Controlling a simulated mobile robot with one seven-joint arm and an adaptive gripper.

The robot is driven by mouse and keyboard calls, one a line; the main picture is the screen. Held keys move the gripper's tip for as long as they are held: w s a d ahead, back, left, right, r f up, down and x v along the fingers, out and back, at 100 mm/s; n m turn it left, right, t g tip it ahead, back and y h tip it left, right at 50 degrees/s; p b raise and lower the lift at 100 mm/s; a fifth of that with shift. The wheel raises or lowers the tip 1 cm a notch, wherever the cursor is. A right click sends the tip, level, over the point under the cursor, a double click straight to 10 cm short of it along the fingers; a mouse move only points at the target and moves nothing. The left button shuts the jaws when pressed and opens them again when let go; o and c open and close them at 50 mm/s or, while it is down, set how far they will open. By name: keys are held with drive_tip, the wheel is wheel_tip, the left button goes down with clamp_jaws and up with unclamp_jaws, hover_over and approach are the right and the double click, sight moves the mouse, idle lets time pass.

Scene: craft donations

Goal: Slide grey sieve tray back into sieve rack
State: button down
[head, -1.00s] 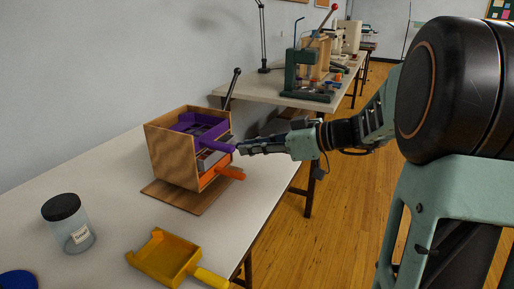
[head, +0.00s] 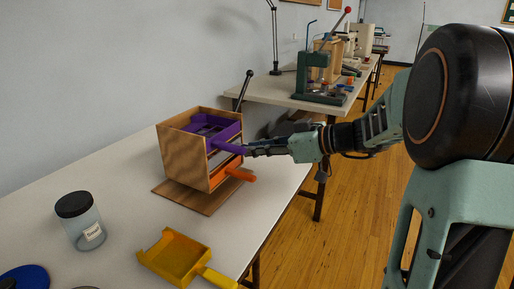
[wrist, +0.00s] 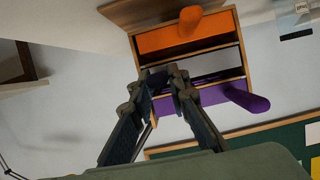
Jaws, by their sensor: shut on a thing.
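The wooden sieve rack (head: 184,160) stands on the near table, with its open side toward my gripper (head: 250,149). A purple tray sits in its top level, its purple handle (head: 229,146) sticking out. An orange tray sits low, with its orange handle (head: 242,175) out. The grey sieve tray (wrist: 214,66) shows as a pale strip between orange and purple in the wrist view. My gripper is shut on it at the rack's front; the fingers (wrist: 165,82) hide its handle. In the head view the grey tray is barely visible.
A yellow tray (head: 174,259) lies at the table's front edge. A jar with a black lid (head: 84,222) and a blue disc (head: 25,278) are at the left. The rack stands on a brown board (head: 203,201). A farther table holds a green press (head: 314,78).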

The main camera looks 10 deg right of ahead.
drive_tip(key=c, duration=1.8)
unclamp_jaws()
drive_tip(key=shift+o, duration=0.2)
